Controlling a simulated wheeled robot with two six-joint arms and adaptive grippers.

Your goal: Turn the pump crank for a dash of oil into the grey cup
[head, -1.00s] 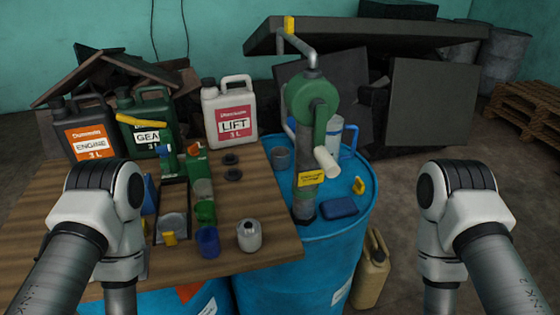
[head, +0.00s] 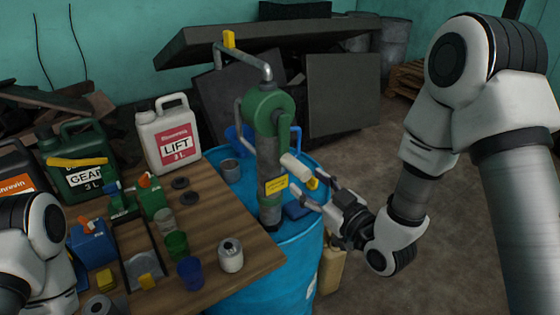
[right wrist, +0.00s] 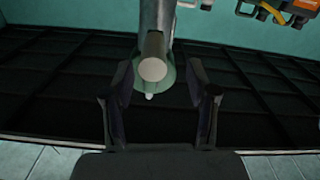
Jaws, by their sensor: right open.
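The pump (head: 268,108) has a green head and a grey column, and stands upright on the blue drum (head: 285,255). Its crank ends in a pale cylindrical handle (head: 296,167) at the pump's lower right. In the right wrist view the handle (right wrist: 153,68) shows end-on between the spread fingertips (right wrist: 160,85). I cannot tell whether they touch it. My left arm shows at lower left, its gripper out of view.
Dark panels (head: 342,95) stand behind the drum.

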